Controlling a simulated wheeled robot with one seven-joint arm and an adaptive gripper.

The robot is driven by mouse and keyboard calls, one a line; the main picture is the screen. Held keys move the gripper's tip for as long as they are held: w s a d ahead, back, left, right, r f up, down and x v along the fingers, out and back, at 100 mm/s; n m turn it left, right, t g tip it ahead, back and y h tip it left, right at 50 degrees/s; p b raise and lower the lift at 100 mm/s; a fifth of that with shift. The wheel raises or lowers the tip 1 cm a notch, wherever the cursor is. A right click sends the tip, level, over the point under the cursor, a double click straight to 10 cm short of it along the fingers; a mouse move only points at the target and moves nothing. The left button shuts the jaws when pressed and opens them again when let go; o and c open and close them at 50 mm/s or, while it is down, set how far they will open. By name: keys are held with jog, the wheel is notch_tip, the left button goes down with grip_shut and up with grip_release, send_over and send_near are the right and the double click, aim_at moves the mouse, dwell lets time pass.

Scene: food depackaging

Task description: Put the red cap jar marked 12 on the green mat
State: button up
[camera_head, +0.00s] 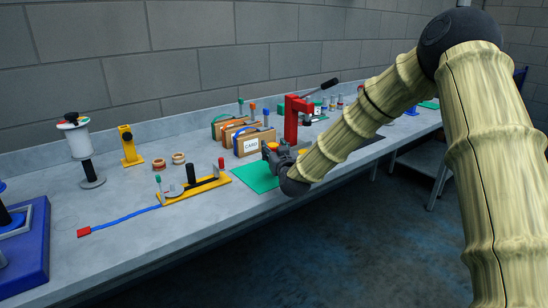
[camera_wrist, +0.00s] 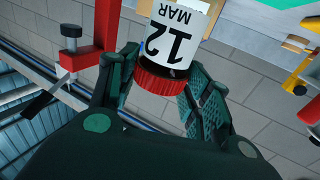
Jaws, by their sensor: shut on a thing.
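The jar (camera_wrist: 177,32) has a red ribbed cap (camera_wrist: 160,80) and a white label reading MAR 12. In the wrist view it appears upside down, with the cap low in the picture. My gripper (camera_wrist: 165,90) is shut on it, with one dark green finger on each side near the cap. In the head view my gripper (camera_head: 274,152) is above the bench, beside the far right part of the green mat (camera_head: 252,179). The mat lies flat near the bench's front edge, partly hidden by my arm. The jar cannot be made out clearly in the head view.
A red press (camera_head: 291,118) with a dark lever stands just behind my gripper. Brown card boxes (camera_head: 249,143) with coloured handles stand behind the mat. A yellow fixture (camera_head: 196,189) lies left of it, with two tape rolls (camera_head: 158,164) farther back.

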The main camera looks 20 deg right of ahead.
jog(key=shift+w+f, duration=0.2)
jog(key=shift+f, duration=0.05)
jog(key=shift+f+p, duration=0.45)
jog(key=shift+f, duration=1.1)
jog(key=shift+f, duration=0.15)
jog(key=o, duration=1.1)
